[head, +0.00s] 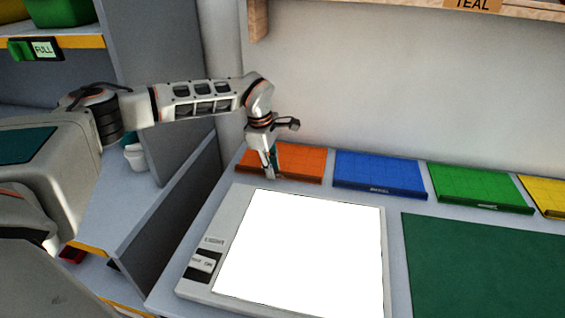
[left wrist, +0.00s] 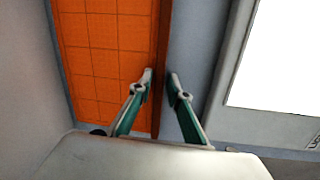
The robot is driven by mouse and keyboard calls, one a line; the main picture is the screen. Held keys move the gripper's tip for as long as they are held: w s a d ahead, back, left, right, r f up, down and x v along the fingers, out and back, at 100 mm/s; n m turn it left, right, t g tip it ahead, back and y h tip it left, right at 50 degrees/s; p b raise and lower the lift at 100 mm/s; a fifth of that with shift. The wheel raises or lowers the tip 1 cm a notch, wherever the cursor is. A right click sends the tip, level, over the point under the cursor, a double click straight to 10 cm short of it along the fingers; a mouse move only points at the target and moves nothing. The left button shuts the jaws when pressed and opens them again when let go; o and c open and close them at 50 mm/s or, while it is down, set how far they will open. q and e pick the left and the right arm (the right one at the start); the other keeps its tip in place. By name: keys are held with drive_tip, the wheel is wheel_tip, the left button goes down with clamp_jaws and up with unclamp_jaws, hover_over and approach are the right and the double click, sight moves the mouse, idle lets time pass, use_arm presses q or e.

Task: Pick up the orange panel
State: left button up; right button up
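The orange panel (head: 297,162) lies flat at the back left of the table, leftmost in a row of coloured panels. My left gripper (head: 272,172) points down at its front edge. In the left wrist view, the orange gridded top and darker front lip of the panel (left wrist: 108,60) show. The fingertips of my left gripper (left wrist: 160,80) are a little apart, one over the panel side and one over the table side of the lip. A narrow gap shows by the table-side finger, and I see no firm contact. My right gripper is out of view.
Blue (head: 380,172), green (head: 478,186) and yellow (head: 545,195) panels lie to the right. A grey device with a bright white surface (head: 310,250) stands just in front. A dark green mat (head: 490,265) is at right. The wall is close behind; a grey divider (head: 175,215) is at left.

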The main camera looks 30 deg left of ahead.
use_arm(q)
drive_tip(key=shift+f, duration=0.15)
clamp_jaws()
